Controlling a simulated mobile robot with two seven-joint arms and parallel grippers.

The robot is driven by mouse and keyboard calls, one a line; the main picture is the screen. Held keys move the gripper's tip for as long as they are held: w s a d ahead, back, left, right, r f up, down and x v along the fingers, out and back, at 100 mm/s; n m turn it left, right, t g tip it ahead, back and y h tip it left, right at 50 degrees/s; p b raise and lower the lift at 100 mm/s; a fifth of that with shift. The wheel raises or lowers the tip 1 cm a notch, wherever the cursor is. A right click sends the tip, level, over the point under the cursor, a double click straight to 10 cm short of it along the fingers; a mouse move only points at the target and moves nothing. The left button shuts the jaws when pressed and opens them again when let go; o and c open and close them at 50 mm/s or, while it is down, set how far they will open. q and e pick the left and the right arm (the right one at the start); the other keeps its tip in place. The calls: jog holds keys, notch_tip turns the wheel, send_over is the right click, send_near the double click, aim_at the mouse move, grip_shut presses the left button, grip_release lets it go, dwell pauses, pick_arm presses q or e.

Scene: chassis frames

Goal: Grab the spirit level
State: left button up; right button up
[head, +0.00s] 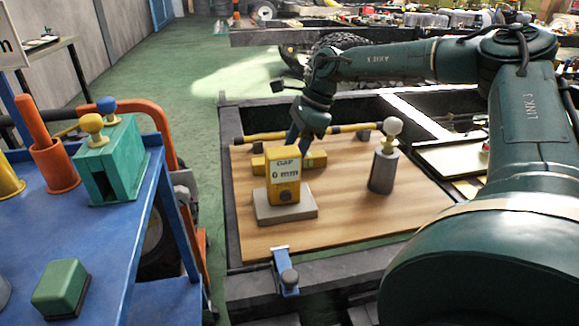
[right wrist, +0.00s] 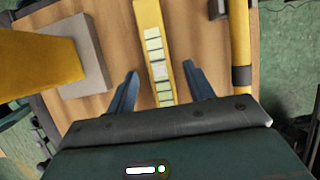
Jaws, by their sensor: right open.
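The spirit level (head: 316,160) is a yellow bar lying on the wooden board, partly hidden behind the yellow gap gauge in the head view. In the right wrist view the spirit level (right wrist: 149,22) has a row of pale windows and runs between my fingers. My right gripper (head: 298,142) is right at the level in the head view. In the right wrist view my right gripper (right wrist: 160,72) is open, one finger on each side of the level, with space showing on both sides. My left gripper is in neither view.
The gap gauge (head: 284,168) reads "0 mm" and stands on a grey block (head: 300,212) in front of the level. A yellow and black rod (head: 345,129) lies behind it. A grey cylinder with a pale knob (head: 383,170) stands right. The board's (head: 345,232) front right is clear.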

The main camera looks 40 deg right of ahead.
jog(key=shift+w+a+f, duration=0.1)
jog(key=shift+a+f, duration=0.1)
jog(key=shift+f, duration=0.35)
jog(key=shift+r, duration=0.1)
grip_shut()
